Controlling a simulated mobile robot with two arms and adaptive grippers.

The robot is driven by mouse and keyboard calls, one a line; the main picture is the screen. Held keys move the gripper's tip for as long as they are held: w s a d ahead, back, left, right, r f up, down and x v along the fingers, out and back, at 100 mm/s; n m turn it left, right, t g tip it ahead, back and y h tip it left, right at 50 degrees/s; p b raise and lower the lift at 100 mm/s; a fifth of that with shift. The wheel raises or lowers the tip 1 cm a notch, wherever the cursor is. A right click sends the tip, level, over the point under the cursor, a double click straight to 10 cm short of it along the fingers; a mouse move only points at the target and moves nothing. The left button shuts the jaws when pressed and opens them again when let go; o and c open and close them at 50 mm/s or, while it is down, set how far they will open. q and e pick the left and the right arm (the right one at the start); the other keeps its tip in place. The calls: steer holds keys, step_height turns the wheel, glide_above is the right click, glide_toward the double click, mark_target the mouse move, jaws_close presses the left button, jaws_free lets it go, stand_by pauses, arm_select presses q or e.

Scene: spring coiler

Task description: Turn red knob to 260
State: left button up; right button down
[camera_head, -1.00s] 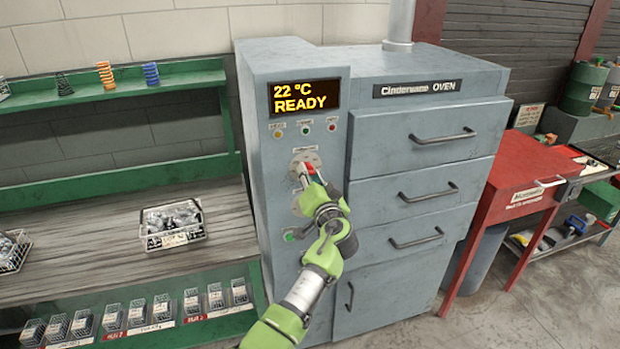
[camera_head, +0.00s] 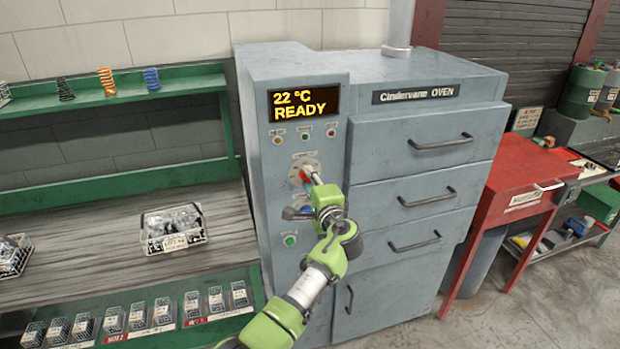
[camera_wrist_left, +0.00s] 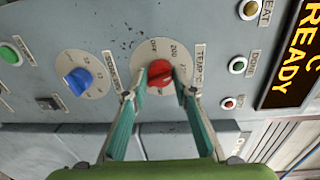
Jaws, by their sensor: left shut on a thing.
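The red knob (camera_head: 304,176) sits on a pale round dial on the oven's grey front panel, below the display. In the left wrist view the red knob (camera_wrist_left: 160,74) is between the fingertips of my left gripper (camera_wrist_left: 162,88), which is shut on it. The dial (camera_wrist_left: 158,47) shows "OFF" and "200" beside the knob; other marks and the pointer's exact setting are unclear. In the head view my left gripper (camera_head: 311,182) reaches the knob from the lower right. The display (camera_head: 303,102) reads "22 °C READY". My right gripper is not in view.
A blue knob (camera_wrist_left: 78,78) is beside the red one in the wrist view, with a green button (camera_wrist_left: 10,55) beyond it. Small indicator lights (camera_head: 304,134) sit above the dial. Oven drawers (camera_head: 420,140) with protruding handles are to the right, a shelf bench (camera_head: 110,230) to the left.

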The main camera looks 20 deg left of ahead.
arm_select(q)
steer(key=shift+w+r+m+y+p, duration=0.2)
steer(key=shift+m+p, duration=0.6)
steer(key=shift+m, duration=1.25)
steer(key=shift+s+r+m+y+p, duration=0.2)
steer(key=shift+m+p, duration=0.6)
steer(key=shift+m, duration=1.3)
steer(key=shift+w+r+m+y+p, duration=0.25)
steer(key=shift+m+p, duration=0.55)
steer(key=shift+m, duration=1.25)
steer(key=shift+s+f+m, duration=0.1)
steer(key=shift+f+m, duration=0.15)
steer(key=shift+m, duration=0.05)
steer(key=o, duration=0.9)
steer(key=shift+o, duration=0.9)
steer(key=v, duration=1.1)
steer(key=shift+s+d, duration=0.3)
